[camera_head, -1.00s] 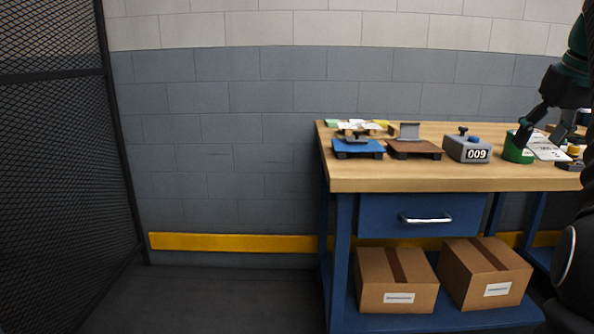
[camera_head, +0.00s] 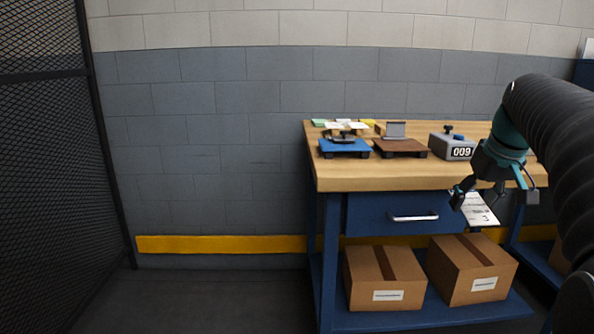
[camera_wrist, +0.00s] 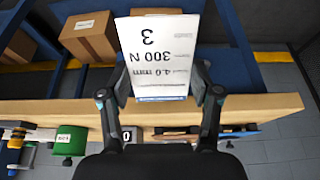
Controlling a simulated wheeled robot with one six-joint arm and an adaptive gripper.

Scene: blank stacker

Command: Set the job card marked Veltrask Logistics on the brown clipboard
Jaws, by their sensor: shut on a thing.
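My gripper (camera_head: 488,192) is shut on a white job card (camera_head: 480,210) and holds it tilted in front of the bench's front edge. The brown clipboard (camera_head: 402,148) lies on the bench to the left of my gripper and farther back. It has an upright grey clip at its back and its board looks bare. The card is apart from it.
A blue clipboard (camera_head: 344,148) lies left of the brown one, with papers behind it. A grey device (camera_head: 452,147) showing "009" stands right of the brown clipboard. The wooden bench (camera_head: 350,178) has a drawer (camera_head: 405,214) below, and cardboard boxes (camera_head: 385,280) on the lower shelf.

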